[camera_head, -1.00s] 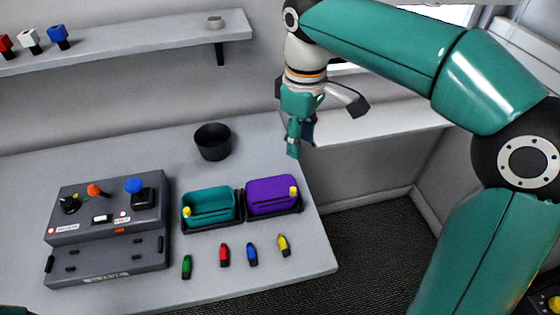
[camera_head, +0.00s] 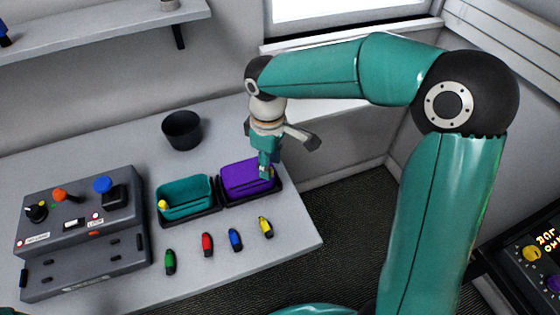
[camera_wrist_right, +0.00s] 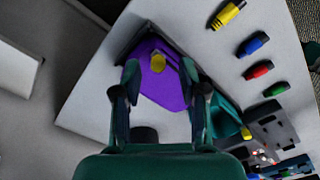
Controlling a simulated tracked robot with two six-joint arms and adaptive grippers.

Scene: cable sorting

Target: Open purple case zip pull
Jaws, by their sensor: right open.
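The purple case (camera_head: 240,180) sits in a dark holder at the right side of the table, beside the teal case (camera_head: 185,197). My right gripper (camera_head: 265,172) is over the right end of the purple case, pointing down. Contact with the pull cannot be told. My left gripper is not seen.
Green (camera_head: 170,262), red (camera_head: 207,244), blue (camera_head: 235,239) and yellow (camera_head: 265,227) connectors lie in front of the cases. A grey control box (camera_head: 80,235) stands at left. A black cup (camera_head: 182,130) stands behind the cases. The table's right edge is close to the purple case.

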